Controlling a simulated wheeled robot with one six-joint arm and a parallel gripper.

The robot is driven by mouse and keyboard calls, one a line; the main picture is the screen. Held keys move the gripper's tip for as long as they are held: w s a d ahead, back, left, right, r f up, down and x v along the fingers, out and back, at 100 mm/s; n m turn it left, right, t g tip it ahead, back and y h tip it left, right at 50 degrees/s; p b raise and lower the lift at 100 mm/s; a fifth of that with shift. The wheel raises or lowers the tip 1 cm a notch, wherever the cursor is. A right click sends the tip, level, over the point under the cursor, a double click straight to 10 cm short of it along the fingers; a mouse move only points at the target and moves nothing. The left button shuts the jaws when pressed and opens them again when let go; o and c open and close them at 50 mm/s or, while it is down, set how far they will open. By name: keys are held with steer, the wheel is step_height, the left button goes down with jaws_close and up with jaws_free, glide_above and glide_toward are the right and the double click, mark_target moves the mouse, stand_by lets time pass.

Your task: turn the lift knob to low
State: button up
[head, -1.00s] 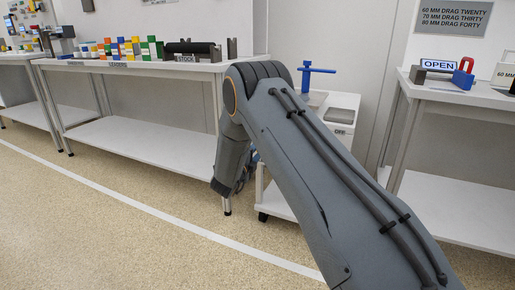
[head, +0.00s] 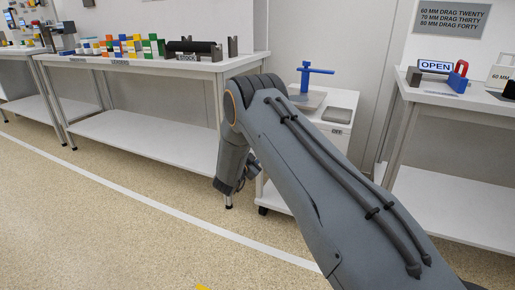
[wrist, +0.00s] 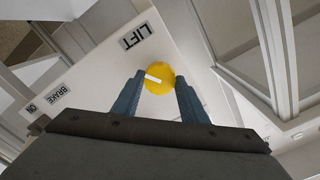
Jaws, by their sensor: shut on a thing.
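The lift knob (wrist: 154,84) is a round yellow knob with a white pointer mark, on a white panel beside a LIFT label (wrist: 137,36). It shows in the wrist view. My gripper (wrist: 160,90) has one blue finger on each side of the knob and is shut on it. No low or high marking can be read. In the head view my arm hides the knob, and the fingers cannot be made out clearly.
In the head view a white cabinet (head: 338,115) with a blue-handled device (head: 309,82) stands behind my arm. A bench (head: 150,70) with colored blocks stands left, another with an OPEN sign (head: 435,66) right. The floor at left is clear.

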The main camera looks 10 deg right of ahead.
steer(key=n+p, duration=0.3)
steer(key=n, duration=2.6)
steer(key=shift+a+r, duration=0.1)
stand_by(0.4)
steer(key=o, duration=1)
steer(key=shift+a, duration=0.1)
steer(key=shift+o, duration=0.2)
steer(key=shift+s+d, duration=0.1)
steer(key=shift+d, duration=0.1)
